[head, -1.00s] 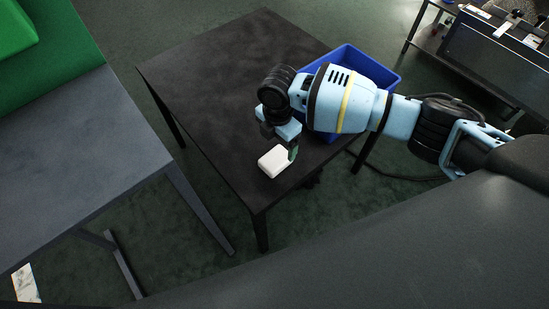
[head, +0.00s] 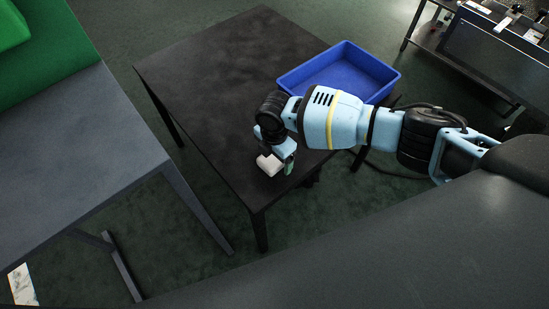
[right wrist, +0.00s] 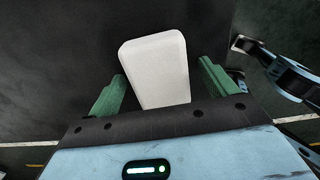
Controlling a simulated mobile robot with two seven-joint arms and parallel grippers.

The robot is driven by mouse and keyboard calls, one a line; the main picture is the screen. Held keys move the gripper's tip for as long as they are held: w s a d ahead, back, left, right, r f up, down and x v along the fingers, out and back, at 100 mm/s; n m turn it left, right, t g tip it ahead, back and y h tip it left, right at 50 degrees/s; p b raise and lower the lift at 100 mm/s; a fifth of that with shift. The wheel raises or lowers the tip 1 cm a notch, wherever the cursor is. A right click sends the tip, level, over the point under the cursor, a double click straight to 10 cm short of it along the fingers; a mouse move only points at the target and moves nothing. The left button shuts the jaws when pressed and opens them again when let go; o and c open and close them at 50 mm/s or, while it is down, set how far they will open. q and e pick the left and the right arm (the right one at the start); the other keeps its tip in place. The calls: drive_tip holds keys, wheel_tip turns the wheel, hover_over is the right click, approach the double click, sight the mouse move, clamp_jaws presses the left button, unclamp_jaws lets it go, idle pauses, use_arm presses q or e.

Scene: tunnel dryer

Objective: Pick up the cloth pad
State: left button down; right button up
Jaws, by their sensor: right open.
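The cloth pad is a white, rounded block (head: 268,164) lying near the front corner of the dark table (head: 215,75). In the right wrist view the pad (right wrist: 157,65) lies between two green fingers, nearer the left one, with its near end hidden behind the gripper body. My right gripper (head: 279,164) is open and reaches down at the pad; one green finger shows on its right side. In the right wrist view the gripper (right wrist: 161,88) has its fingers spread on both sides of the pad. My left gripper is not in view.
A blue bin (head: 340,68) stands at the table's right side, behind my right arm. A grey table (head: 75,155) with a green item (head: 30,45) is at the left, across a floor gap. Equipment stands at the upper right (head: 495,50). Most of the dark table is bare.

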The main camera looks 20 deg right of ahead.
drive_tip(key=c, duration=1.1)
drive_tip(key=shift+r, duration=0.5)
wheel_tip(320, 180, up, 2)
drive_tip(key=shift+w+r+p, duration=0.1)
drive_tip(key=shift+r+p, duration=0.1)
drive_tip(key=shift+p, duration=0.15)
drive_tip(key=shift+s+d+r, duration=0.15)
drive_tip(key=shift+s+d, duration=0.25)
drive_tip(key=shift+s, duration=0.25)
drive_tip(key=s+d, duration=0.2)
drive_tip(key=s, duration=0.2)
drive_tip(key=s+d+r+p, duration=0.1)
drive_tip(key=s+d, duration=0.1)
drive_tip(key=s, duration=0.2)
drive_tip(key=s+d+p, duration=0.1)
drive_tip(key=s+d, duration=0.2)
drive_tip(key=s, duration=0.2)
drive_tip(key=shift+r, duration=0.15)
drive_tip(key=shift+w, duration=0.1)
